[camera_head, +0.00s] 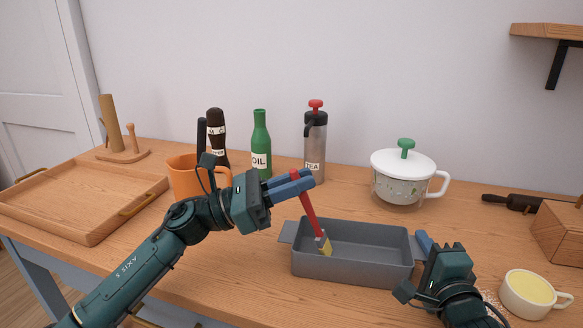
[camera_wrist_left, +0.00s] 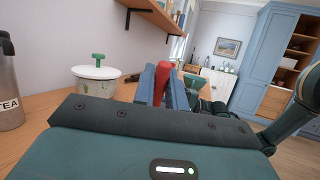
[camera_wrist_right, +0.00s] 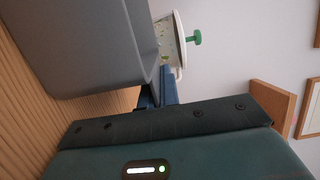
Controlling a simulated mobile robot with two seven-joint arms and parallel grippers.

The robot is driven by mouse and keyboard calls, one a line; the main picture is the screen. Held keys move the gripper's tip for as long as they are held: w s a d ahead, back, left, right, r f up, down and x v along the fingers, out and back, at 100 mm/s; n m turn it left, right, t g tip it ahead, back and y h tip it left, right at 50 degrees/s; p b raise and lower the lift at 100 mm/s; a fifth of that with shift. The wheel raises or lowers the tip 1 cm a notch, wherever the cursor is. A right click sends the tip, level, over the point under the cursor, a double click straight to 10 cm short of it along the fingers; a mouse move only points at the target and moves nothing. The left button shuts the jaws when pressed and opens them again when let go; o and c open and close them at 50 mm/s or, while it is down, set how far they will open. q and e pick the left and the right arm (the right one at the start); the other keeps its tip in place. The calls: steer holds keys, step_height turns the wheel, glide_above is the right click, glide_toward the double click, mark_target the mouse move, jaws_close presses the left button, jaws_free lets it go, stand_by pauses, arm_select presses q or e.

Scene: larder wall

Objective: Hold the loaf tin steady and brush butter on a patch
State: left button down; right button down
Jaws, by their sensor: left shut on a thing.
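The grey loaf tin (camera_head: 345,268) stands on the wooden counter; its wall fills the upper left of the right wrist view (camera_wrist_right: 85,45). My left gripper (camera_head: 303,180) is shut on the red handle of the pastry brush (camera_head: 310,213); the handle also shows between its fingers in the left wrist view (camera_wrist_left: 161,82). The brush slants down into the tin, with its pale bristle end low near the left inside. Its contact with the tin is unclear. My right gripper (camera_head: 424,243) is at the tin's right end; whether it grips the lug is hidden. A cup of yellow butter (camera_head: 530,290) stands at right.
An orange mug (camera_head: 183,178), dark bottle (camera_head: 216,140), green oil bottle (camera_head: 261,150) and tea flask (camera_head: 315,150) stand behind my left arm. A lidded white pot (camera_head: 400,190) is behind the tin. A wooden tray (camera_head: 75,205) lies left; a wooden block (camera_head: 560,235) is right.

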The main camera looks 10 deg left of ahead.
arm_select(q)
steer(key=shift+d, duration=5.05)
steer(key=shift+a, duration=5.3)
steer(key=shift+a+r, duration=0.1)
steer(key=shift+r, duration=3.95)
arm_select(e)
steer(key=c, duration=1.6)
jaws_free()
steer(key=shift+o, duration=0.2)
steer(key=shift+s, duration=0.1)
